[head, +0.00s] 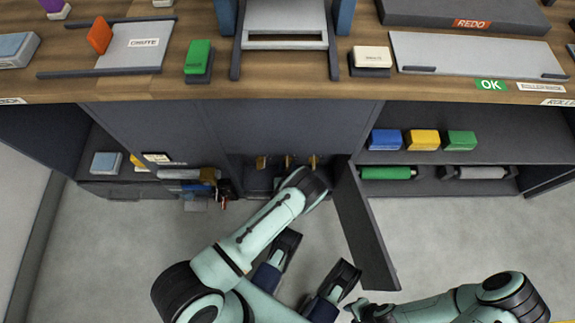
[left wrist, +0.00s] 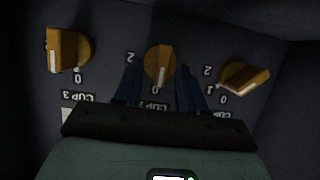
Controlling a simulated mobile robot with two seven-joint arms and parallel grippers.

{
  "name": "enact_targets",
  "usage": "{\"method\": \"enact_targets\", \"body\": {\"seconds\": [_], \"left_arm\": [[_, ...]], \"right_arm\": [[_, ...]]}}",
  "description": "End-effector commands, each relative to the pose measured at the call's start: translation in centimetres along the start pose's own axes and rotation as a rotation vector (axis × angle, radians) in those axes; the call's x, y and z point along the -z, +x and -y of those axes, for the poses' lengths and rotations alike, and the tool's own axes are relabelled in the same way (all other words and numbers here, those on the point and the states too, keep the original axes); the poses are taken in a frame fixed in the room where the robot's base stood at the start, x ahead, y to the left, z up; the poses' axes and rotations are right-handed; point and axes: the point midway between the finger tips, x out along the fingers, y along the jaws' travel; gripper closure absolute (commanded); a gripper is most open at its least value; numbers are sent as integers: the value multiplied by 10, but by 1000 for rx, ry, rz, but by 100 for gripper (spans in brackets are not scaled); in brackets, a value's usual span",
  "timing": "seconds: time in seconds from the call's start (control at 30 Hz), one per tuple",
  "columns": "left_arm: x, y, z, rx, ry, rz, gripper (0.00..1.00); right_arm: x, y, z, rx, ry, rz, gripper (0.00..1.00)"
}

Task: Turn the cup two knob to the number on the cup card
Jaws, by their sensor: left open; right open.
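Three orange knobs sit in a row on a dark panel inside the open cabinet. In the left wrist view the cup two knob (left wrist: 160,62) is in the middle, its white line toward the 0; it also shows in the head view (head: 287,160). My left gripper (left wrist: 159,72) is open, with one dark finger on each side of this knob; contact cannot be told. In the head view its fingers are hidden by my wrist. My right gripper (head: 312,264) is open and empty, low in front of the cabinet. I cannot make out the cup card.
The cup three knob (left wrist: 68,50) and cup one knob (left wrist: 243,78) flank the middle one. An open cabinet door (head: 365,225) stands right of my left arm. The left shelf holds small items, including a blue-grey block (head: 106,162). Colored blocks (head: 423,139) sit on the right shelf.

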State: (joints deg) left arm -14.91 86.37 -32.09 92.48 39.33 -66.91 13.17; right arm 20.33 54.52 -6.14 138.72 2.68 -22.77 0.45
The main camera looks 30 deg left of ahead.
Motion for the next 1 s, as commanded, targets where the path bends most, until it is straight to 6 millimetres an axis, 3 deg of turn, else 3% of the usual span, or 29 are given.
{"method": "enact_targets", "body": {"seconds": [0.1,0.23,0.67,1.0], "left_arm": [[0,0,0,0,0,0,60],[0,0,0,0,0,0,100],[0,0,-1,20,46,0,100],[0,1,-6,110,265,-2,100]], "right_arm": [[0,0,0,0,0,0,60],[0,0,0,0,0,0,60],[0,0,0,1,-1,-1,60],[0,0,1,1,-1,-2,60]]}}
